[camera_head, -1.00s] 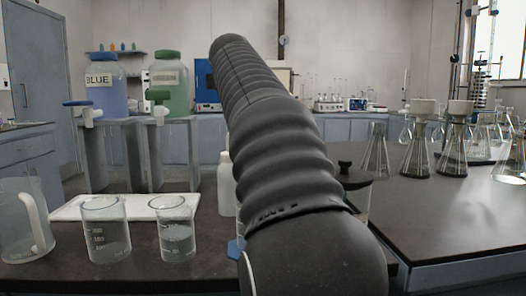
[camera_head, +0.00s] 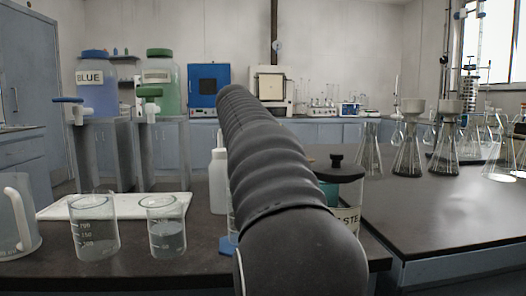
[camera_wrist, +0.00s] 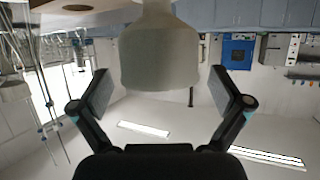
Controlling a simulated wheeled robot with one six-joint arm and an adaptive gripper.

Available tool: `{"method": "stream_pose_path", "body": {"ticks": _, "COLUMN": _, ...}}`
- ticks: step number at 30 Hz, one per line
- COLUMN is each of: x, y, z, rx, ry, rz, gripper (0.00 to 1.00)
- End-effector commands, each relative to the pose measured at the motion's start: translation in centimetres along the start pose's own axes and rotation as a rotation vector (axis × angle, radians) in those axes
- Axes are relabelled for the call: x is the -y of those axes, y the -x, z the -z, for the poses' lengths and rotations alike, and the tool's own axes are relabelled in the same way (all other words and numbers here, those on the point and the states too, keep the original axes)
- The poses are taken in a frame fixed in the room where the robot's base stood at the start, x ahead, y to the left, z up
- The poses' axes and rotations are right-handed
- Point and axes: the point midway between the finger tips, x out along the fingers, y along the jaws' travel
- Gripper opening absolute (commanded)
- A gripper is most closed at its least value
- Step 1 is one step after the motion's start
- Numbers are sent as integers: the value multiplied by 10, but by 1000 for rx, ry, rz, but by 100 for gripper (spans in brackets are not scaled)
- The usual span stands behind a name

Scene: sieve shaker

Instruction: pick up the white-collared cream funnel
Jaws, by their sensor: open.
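A pale cream funnel (camera_wrist: 158,55) fills the upper middle of the wrist view, which is upside down; its wide cup is lower in the picture and a white neck above it. My gripper (camera_wrist: 165,88) is open, with a finger to either side of the cup and visible gaps, apart from it. In the head view my arm hides the gripper and this funnel. Two cream funnels (camera_head: 411,105) and (camera_head: 449,106) sit on conical flasks at the right; I cannot tell which matches the target.
A waste jar (camera_head: 342,195) with a black-knobbed lid stands right of my arm, a wash bottle (camera_head: 218,182) left. Beakers (camera_head: 94,229) and (camera_head: 166,228) stand near a white tray (camera_head: 120,205). The right bench (camera_head: 440,215) is clear in front of the flasks.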

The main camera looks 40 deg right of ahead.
Motion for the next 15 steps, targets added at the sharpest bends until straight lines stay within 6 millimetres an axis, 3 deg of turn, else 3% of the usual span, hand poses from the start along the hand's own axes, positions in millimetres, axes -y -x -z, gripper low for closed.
{"method": "stream_pose_path", "body": {"ticks": 3, "x": 0, "y": -10, "z": 0, "rx": 0, "ry": 0, "rz": -1, "gripper": 100}}
{"method": "stream_pose_path", "body": {"ticks": 11, "x": 0, "y": -12, "z": 0, "rx": -1, "ry": 0, "rz": 0, "gripper": 100}}
{"method": "stream_pose_path", "body": {"ticks": 15, "x": 0, "y": -12, "z": 0, "rx": -1, "ry": 0, "rz": 0, "gripper": 70}}
